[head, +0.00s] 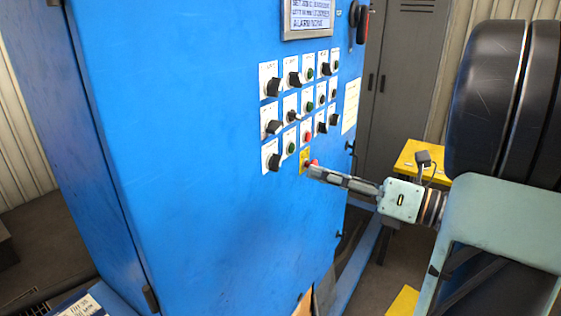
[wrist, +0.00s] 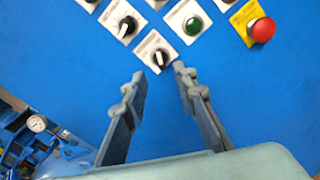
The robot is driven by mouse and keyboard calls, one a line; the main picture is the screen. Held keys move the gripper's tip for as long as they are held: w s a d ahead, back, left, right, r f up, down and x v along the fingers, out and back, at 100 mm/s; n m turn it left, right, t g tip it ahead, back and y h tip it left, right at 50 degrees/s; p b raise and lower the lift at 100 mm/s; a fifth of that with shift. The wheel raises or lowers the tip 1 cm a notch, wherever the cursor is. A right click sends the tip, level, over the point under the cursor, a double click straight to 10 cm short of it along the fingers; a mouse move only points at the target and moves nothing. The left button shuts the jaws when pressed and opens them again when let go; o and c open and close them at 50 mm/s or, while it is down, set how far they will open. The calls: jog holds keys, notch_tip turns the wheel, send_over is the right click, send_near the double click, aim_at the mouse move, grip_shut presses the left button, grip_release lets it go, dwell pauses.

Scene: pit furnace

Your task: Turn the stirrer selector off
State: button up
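Several black selector knobs on white plates sit on the blue cabinet front; their labels are too small to read, so I cannot tell which is the stirrer selector. The lower-left selector (head: 273,160) also shows in the wrist view (wrist: 158,58), just beyond my fingertips and roughly between them. My gripper (wrist: 160,76) is open and empty, its two fingers apart. In the head view my gripper (head: 312,171) reaches in from the right, its tip overlapping the red emergency button. I see no contact with the selector.
A red mushroom button on a yellow plate (wrist: 262,29) and a green button (wrist: 192,24) sit close by. A blue cabinet (head: 190,150) carries the panel. A yellow table (head: 415,160) stands to the right. A gauge (wrist: 37,123) shows lower left in the wrist view.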

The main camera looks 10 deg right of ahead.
aim_at(281, 162)
jog(key=p+x, duration=0.1)
jog(key=x, duration=0.8)
jog(key=shift+w+a+f+p, duration=0.1)
jog(key=shift+w+a+p, duration=0.1)
jog(key=shift+a+p, duration=0.1)
grip_shut()
